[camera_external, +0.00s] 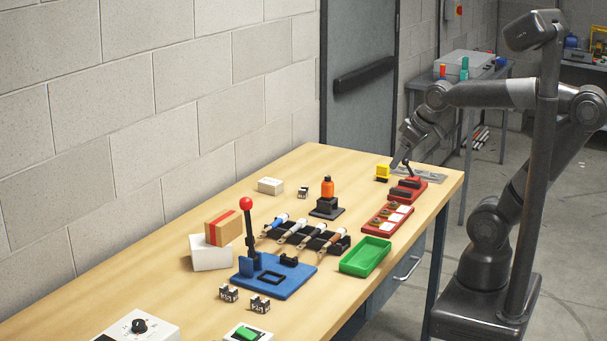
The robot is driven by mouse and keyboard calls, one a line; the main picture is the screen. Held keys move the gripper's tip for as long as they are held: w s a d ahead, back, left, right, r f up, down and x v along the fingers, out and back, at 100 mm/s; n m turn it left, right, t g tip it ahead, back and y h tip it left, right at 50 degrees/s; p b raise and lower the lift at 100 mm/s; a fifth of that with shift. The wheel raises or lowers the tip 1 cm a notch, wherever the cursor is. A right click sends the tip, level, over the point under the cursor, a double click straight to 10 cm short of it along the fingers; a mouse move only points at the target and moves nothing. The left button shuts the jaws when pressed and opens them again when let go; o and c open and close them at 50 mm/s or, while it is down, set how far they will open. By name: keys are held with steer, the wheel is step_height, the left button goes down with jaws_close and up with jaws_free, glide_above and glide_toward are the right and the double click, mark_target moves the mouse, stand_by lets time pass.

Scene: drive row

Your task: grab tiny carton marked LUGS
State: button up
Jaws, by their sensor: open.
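No lettering reading LUGS can be made out at this size, so I cannot tell which box is the carton. A small off-white box (270,186) lies near the back edge of the table. My gripper (400,162) is open and points down over the far right end of the table, by a yellow block (382,173) and a red holder with dark pieces (408,190). It is well away from these boxes.
A blue lever press (287,281) with a red knob stands tall at mid-table. The back-left table strip is mostly clear.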

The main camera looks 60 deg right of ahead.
steer(key=w+d+r, duration=0.2)
steer(key=w+r, duration=0.1)
steer(key=w, duration=1.2)
steer(key=g, duration=0.1)
glide_above(271, 181)
steer(key=s+a, duration=0.1)
steer(key=s, duration=0.4)
step_height(271, 181, down, 19)
steer(key=shift+m, duration=0.3)
steer(key=x, duration=0.5)
steer(key=shift+w+f, duration=0.2)
steer(key=shift+w, duration=0.2)
steer(key=shift+d+x, duration=0.2)
steer(key=shift+x, duration=1.1)
steer(key=shift+d+x, duration=0.15)
steer(key=shift+x, duration=1.1)
steer(key=shift+w+r, duration=0.1)
steer(key=shift+w, duration=0.1)
steer(key=c, duration=1.2)
